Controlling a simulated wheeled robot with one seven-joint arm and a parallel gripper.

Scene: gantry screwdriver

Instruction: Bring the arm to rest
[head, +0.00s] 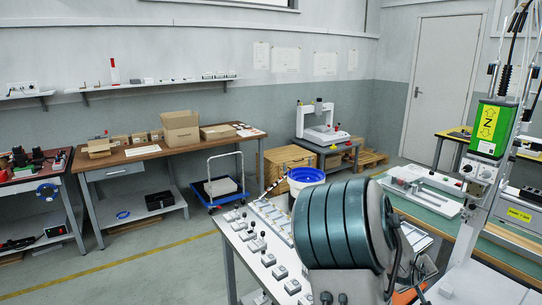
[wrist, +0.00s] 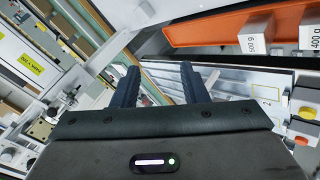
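In the wrist view, the two dark fingers of my gripper (wrist: 157,78) stand apart. Nothing is held between them; a pale, tilted surface shows behind the gap. In the head view, my own dark teal arm link fills the lower middle, and the gripper is hidden. The gantry screwdriver, with its green housing (head: 491,128), hangs over the green bench (head: 436,214) at the right.
In the wrist view, an orange tray (wrist: 200,31) with white weight blocks (wrist: 256,35) lies beyond the fingers at upper right. In the head view, a table with switches (head: 252,245) is left of my arm. A blue trolley (head: 222,190) stands behind; the left floor is clear.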

